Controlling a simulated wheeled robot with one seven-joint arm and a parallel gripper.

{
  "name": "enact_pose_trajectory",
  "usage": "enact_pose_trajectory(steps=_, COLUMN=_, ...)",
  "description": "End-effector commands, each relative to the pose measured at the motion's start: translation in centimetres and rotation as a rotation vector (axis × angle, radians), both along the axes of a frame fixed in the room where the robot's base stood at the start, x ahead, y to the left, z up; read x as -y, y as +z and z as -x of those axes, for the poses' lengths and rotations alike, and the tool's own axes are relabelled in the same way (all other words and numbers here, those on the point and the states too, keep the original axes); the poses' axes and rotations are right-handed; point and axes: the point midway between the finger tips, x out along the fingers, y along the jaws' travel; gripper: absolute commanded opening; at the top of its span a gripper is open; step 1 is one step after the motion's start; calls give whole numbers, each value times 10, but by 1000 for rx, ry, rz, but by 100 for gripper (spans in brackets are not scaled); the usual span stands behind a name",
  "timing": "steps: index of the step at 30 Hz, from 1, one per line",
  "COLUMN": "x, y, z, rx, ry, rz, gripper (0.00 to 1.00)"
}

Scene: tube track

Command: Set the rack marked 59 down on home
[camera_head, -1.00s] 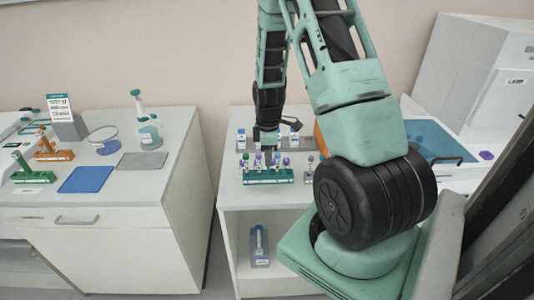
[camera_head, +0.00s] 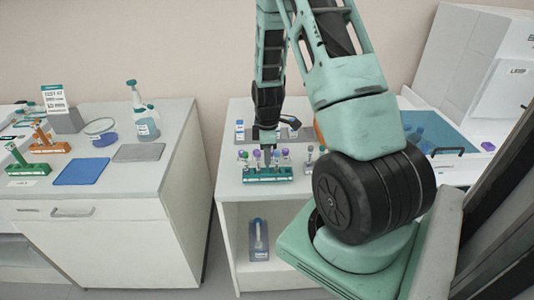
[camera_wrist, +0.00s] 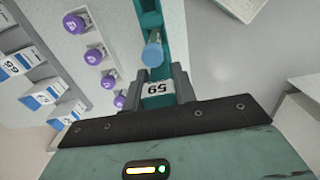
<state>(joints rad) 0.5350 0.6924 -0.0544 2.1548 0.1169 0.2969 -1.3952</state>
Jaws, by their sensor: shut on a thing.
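The teal rack marked 59 (camera_wrist: 157,92) is between the fingers of my gripper (camera_wrist: 160,88) in the wrist view, with its number label facing the camera. A blue-capped tube (camera_wrist: 152,53) stands in it. In the head view the teal rack (camera_head: 268,174) is at the front of the white middle cabinet top (camera_head: 233,188), with several coloured caps above it. My gripper (camera_head: 266,155) is shut on it from above, its fingers partly hidden. Whether the rack touches the surface is unclear. No spot labelled home is readable. A blue mat (camera_head: 80,171) and a grey mat (camera_head: 139,152) lie bare on the left counter.
Purple-capped tubes (camera_wrist: 94,56) and labelled boxes (camera_wrist: 15,66) stand close beside the rack. The left counter also holds a spray bottle (camera_head: 142,118), an orange rack (camera_head: 48,146) and a green rack (camera_head: 24,168). A blue basin (camera_head: 436,135) is at right. A gap separates the cabinets.

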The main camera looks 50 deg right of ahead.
Motion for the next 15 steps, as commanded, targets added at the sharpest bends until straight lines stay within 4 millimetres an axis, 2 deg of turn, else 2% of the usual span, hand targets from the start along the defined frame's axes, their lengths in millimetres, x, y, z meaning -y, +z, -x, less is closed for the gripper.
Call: enact_pose_trajectory(steps=15, x=0, y=-7, z=-1, rx=1, ry=0, rz=-1, gripper=0)
